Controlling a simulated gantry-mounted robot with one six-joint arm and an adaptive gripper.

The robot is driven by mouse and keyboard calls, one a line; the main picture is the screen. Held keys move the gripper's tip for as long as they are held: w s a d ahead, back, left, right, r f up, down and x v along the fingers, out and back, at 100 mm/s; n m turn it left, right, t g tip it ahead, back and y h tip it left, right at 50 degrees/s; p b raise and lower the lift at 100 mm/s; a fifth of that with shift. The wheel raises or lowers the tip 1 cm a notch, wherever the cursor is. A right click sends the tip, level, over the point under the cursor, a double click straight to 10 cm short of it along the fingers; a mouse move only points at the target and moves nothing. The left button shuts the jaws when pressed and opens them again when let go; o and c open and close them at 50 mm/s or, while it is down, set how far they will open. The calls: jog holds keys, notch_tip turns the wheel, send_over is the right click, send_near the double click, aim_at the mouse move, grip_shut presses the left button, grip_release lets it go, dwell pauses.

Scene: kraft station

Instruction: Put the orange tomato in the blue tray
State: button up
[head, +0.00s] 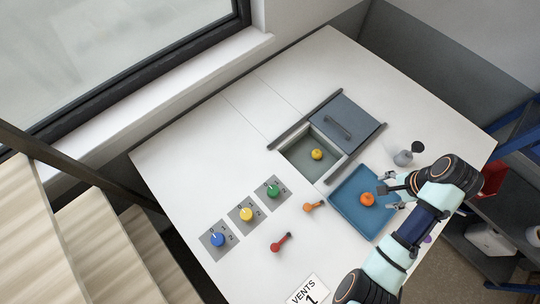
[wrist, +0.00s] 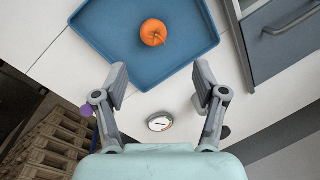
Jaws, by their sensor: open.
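The orange tomato (head: 367,199) rests in the blue tray (head: 345,212), near its middle in the head view. In the wrist view the tomato (wrist: 153,32) sits on the floor of the blue tray (wrist: 108,30), with clear tray around it. My gripper (head: 387,197) is at the right side of the tray in the head view. In the wrist view my gripper (wrist: 160,80) has its fingers spread wide with nothing between them. The tomato lies beyond the fingertips, apart from them.
A compartment (head: 300,160) with a yellow fruit (head: 317,154) inside stands behind the tray, its grey lid (head: 347,115) slid aside. A grey object (head: 403,158) stands right of the lid. Several coloured knobs (head: 246,214) and a red-handled tool (head: 281,242) lie left.

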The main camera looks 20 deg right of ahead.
jog(key=w+a+r+n+t+h, duration=0.15)
jog(key=w+a+r+n, duration=0.3)
jog(key=a, duration=0.45)
jog(key=w+a+r+n+t, duration=0.3)
jog(key=w+a+n, duration=0.15)
jog(key=a, duration=0.45)
jog(key=w+a+r+n+t+h, duration=0.1)
jog(key=w+a+r+n+t, duration=0.25)
jog(key=a, duration=0.55)
jog(key=a+r+n+t+y, duration=0.1)
jog(key=a+r+n, duration=0.2)
jog(key=a, duration=0.3)
jog(key=s+a+r+n+t+y, duration=0.1)
jog(key=a+r+n, duration=0.2)
jog(key=a, duration=0.3)
jog(key=shift+s+a+r+n+t, duration=0.2)
jog(key=shift+r+n+t, duration=0.2)
jog(key=shift+r, duration=0.5)
